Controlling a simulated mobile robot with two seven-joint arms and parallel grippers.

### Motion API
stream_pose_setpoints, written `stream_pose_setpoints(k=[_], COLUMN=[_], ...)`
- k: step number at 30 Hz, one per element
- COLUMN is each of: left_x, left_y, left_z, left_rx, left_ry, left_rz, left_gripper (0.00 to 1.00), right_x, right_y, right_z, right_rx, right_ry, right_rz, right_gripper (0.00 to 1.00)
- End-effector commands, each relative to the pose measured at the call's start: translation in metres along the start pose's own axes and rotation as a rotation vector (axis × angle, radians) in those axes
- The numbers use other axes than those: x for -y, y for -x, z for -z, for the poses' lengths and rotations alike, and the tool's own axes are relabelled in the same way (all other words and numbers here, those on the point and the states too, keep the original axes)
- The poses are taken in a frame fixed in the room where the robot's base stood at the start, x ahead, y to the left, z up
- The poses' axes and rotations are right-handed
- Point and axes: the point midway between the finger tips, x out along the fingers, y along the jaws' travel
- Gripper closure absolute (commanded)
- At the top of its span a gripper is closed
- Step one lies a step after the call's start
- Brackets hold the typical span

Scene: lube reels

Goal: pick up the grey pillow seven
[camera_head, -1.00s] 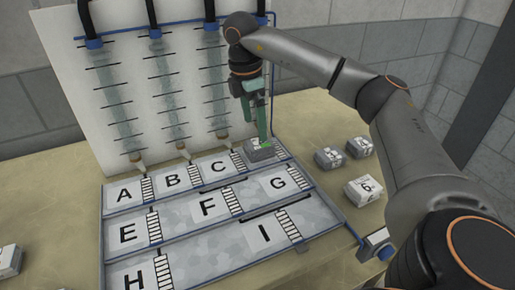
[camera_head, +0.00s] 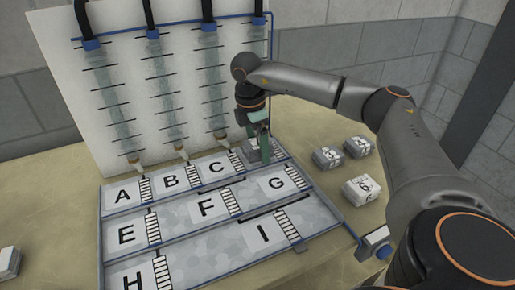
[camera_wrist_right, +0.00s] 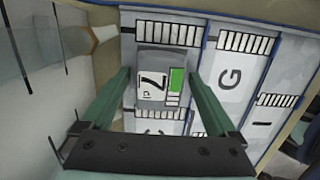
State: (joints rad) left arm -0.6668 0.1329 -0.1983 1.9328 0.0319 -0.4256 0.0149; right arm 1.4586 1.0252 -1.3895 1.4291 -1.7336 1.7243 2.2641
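The grey pillow seven (camera_wrist_right: 160,78) lies on the top row of the lettered board, right of the C cell. Its white label with a 7 and a green patch face up in the right wrist view. In the head view the pillow (camera_head: 254,154) is partly hidden by my gripper. My right gripper (camera_wrist_right: 159,75) is open, with its green fingers on either side of the pillow and small gaps showing. In the head view the right gripper (camera_head: 262,150) points down at the pillow. My left gripper is not in view.
The lettered board (camera_head: 204,211) has blue edges and stepped rows. A white backboard (camera_head: 75,120) with clear tubes stands behind. Several other pillows lie on the table right of the board, including one marked 6 (camera_head: 361,190). Another sits at the far left (camera_head: 8,262).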

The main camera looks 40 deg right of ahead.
Motion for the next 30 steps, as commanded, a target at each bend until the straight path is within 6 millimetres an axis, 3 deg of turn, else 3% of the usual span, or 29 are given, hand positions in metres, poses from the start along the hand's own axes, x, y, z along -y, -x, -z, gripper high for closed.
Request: stream_pose_setpoints(k=[2, 19, 30], left_x=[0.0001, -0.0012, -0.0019], left_y=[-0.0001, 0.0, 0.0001], left_z=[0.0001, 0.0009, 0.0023], left_rx=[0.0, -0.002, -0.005], left_ry=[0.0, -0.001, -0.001], left_rz=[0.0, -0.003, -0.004], left_gripper=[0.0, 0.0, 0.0], right_x=[-0.0001, -0.0001, -0.0003], right_y=[0.0003, 0.0006, 0.0054], right_z=[0.0, 0.0001, -0.0003], right_rx=[0.0, 0.0, 0.0], right_ry=[0.0, 0.0, 0.0], right_rz=[0.0, 0.0, -0.001], right_gripper=[0.17, 0.81, 0.83])
